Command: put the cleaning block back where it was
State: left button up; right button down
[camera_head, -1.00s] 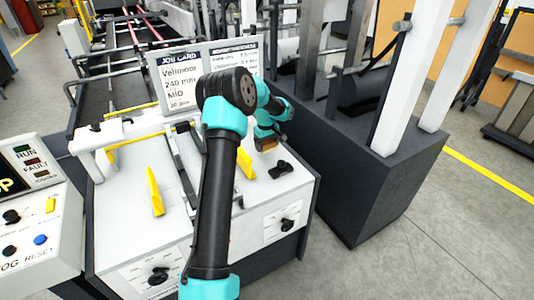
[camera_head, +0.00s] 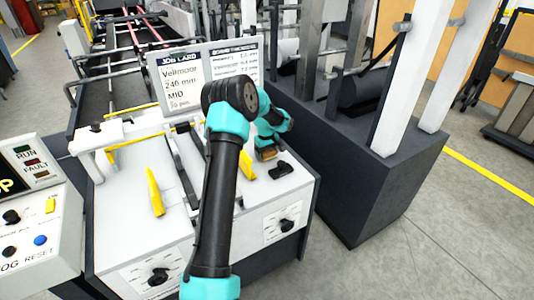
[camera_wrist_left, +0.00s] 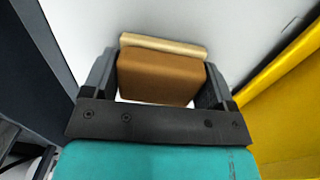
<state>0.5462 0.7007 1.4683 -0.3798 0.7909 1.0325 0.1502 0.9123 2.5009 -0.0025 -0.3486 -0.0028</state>
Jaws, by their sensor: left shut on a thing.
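The cleaning block (camera_head: 267,154) is a small brown block with a paler tan layer on one side. My left gripper (camera_head: 266,147) is shut on it, over the right part of the white machine deck (camera_head: 224,215). In the left wrist view the block (camera_wrist_left: 158,77) sits between both fingers of the gripper (camera_wrist_left: 157,85), with the white surface just beyond it. I cannot tell whether the block touches the deck. My right gripper is not in view.
A black fitting (camera_head: 281,170) lies on the deck just right of the block. Yellow guides (camera_head: 155,192) stand on the deck, one close to the gripper in the left wrist view (camera_wrist_left: 285,105). The job card board (camera_head: 185,80) stands behind. A dark cabinet (camera_head: 350,185) is to the right.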

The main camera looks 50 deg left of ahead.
pick_arm(q)
jog(key=shift+f, duration=0.15)
jog(key=o, duration=0.9)
jog(key=r, duration=1.2)
jog(key=shift+s+r, duration=0.2)
jog(key=shift+s, duration=0.05)
